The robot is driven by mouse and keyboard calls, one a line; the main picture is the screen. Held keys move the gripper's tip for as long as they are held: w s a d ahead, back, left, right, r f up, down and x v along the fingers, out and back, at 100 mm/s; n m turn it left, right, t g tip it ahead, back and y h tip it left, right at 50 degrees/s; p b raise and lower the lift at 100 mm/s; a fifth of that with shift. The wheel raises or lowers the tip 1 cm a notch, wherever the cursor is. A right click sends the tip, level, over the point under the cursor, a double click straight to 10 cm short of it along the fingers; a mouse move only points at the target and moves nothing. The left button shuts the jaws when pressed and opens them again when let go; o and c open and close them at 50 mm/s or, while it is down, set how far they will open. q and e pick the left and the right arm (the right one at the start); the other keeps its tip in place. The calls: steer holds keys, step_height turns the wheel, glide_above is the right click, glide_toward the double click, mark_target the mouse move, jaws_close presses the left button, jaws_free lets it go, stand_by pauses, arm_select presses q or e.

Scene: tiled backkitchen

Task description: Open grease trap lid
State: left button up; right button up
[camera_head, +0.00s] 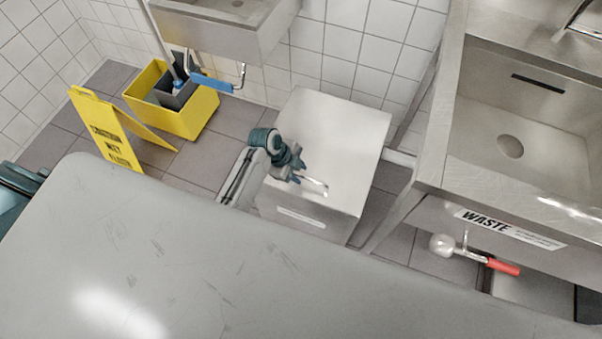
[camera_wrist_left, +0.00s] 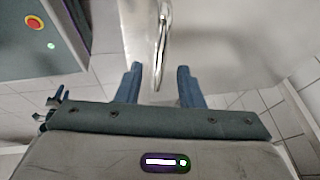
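The grease trap is a steel box (camera_head: 280,215) on the floor, with its flat lid (camera_head: 340,130) lying closed on top. A bright metal handle (camera_head: 315,184) sits near the lid's front edge; it also shows in the left wrist view (camera_wrist_left: 162,38). My left gripper (camera_head: 300,164) is over the front part of the lid, close to the handle.
A steel sink unit (camera_head: 440,170) with a red-handled valve (camera_head: 503,267) stands at right. A wall basin (camera_head: 220,35) is behind the box. A yellow bucket (camera_head: 190,117) and wet-floor sign (camera_head: 105,130) stand at left.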

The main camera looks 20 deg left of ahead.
arm_select(q)
steer(key=shift+x, duration=1.2)
arm_select(e)
steer(key=shift+a, duration=0.45)
